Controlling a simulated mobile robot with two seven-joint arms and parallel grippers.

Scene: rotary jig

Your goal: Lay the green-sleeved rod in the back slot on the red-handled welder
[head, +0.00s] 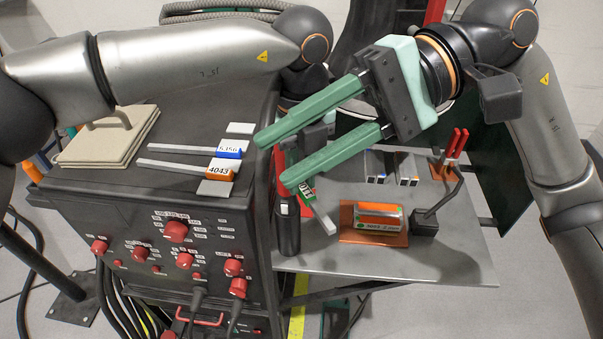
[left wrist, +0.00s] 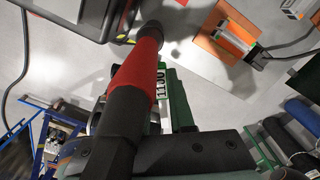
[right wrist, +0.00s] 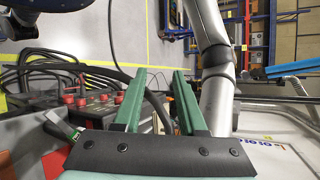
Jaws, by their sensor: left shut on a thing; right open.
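The green-sleeved rod (head: 307,193) hangs beside the welder's right side, tilted, with its bare grey end pointing down right. My left gripper (head: 293,162) is shut on it, mostly hidden behind my right gripper. Its white label also shows in the left wrist view (left wrist: 160,88). The dark welder (head: 150,225) with red knobs and a red handle stands at left. On its top lie a blue-sleeved rod (head: 228,149) and an orange-sleeved rod (head: 219,170), between pale blocks at back (head: 240,128) and front. My right gripper (head: 272,160) is open and empty above the left one.
A black holder with a red-marked torch (head: 287,222) stands beside the rod. The grey table (head: 450,258) carries an orange plate with a box (head: 378,216), a clamp and small metal blocks. A tan stack of plates (head: 105,140) lies on the welder's left side.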

